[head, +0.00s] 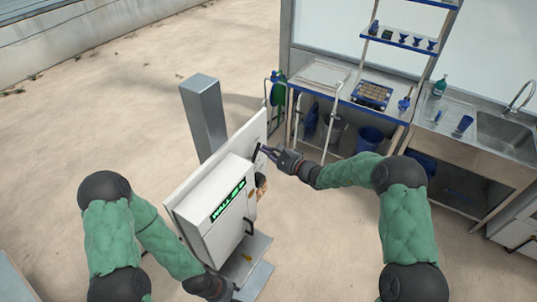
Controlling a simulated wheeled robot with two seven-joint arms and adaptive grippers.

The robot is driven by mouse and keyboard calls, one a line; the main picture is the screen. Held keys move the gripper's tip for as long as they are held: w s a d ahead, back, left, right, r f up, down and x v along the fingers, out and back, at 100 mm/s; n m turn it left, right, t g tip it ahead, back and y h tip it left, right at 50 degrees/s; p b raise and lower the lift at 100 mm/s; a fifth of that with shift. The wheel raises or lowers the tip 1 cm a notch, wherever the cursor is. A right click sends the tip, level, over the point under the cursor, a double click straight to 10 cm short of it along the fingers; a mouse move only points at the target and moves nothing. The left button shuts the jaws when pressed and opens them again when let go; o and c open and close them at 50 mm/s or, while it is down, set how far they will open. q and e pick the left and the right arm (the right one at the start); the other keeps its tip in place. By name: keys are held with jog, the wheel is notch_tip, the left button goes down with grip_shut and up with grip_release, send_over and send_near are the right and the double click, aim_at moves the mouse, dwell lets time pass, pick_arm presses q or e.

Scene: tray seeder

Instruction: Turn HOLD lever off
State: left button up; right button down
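A white control cabinet (213,197) with a lit green display stands in the middle, mounted on a white panel (240,140). The display text is too small to read surely. My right gripper (266,151) reaches in from the right and its dark fingers are at the panel's right side, beside the cabinet. I cannot make out the HOLD lever; it may be hidden by the gripper or too small. Whether the fingers touch anything is unclear. My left gripper (226,291) is low at the bottom edge, below the cabinet, and only partly shows.
A black handle (249,227) sticks out from the cabinet's front. A grey post (203,115) rises behind the panel. A workbench (335,82) with a seed tray (372,94) stands at the back, with a sink (505,133) to the right. The sandy floor at left is clear.

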jog(key=n+b, duration=0.1)
jog(key=b, duration=0.3)
jog(key=shift+s+a+r, duration=0.3)
jog(key=shift+a, duration=0.05)
